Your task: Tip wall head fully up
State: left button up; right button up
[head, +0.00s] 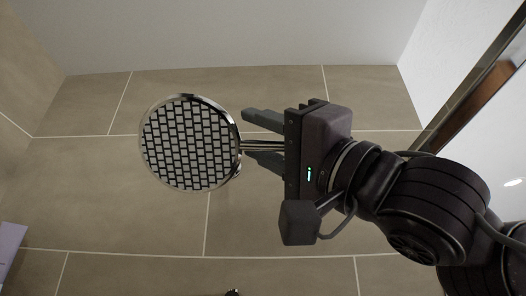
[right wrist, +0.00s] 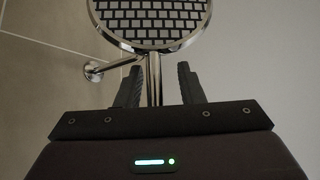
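The wall shower head (head: 190,143) is a round chrome disc with a dark-and-white grid face, seen nearly face-on in the head view. Its chrome arm (head: 262,146) runs right from the disc toward my right gripper (head: 248,137). The right gripper's two fingers are spread, one on each side of the chrome arm. In the right wrist view, the shower head (right wrist: 150,18) is beyond the fingers, and the chrome stem (right wrist: 154,80) stands between the fingertips (right wrist: 158,82) with gaps on both sides. My left gripper is not in view.
Tan tiled wall (head: 280,210) lies behind the shower head, with a pale ceiling (head: 240,35) above. A chrome wall mount (right wrist: 95,70) shows at left in the right wrist view. A wood-toned frame (head: 470,105) is at right in the head view. A small dark fixture (head: 233,292) shows at the bottom edge.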

jog(key=shift+f, duration=0.1)
jog(key=shift+d+f+b, duration=0.2)
jog(key=shift+f+b, duration=0.1)
jog(key=shift+b, duration=0.1)
jog(key=b+v, duration=0.4)
jog(key=v, duration=0.2)
jog(key=shift+s+d+f, duration=0.1)
jog(key=shift+s+d, duration=0.15)
jog(key=shift+s+d+f, duration=0.1)
jog(key=shift+d, duration=0.15)
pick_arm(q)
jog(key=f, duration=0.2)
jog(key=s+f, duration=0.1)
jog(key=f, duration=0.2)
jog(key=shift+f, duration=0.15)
pick_arm(e)
jog(key=shift+a, duration=0.1)
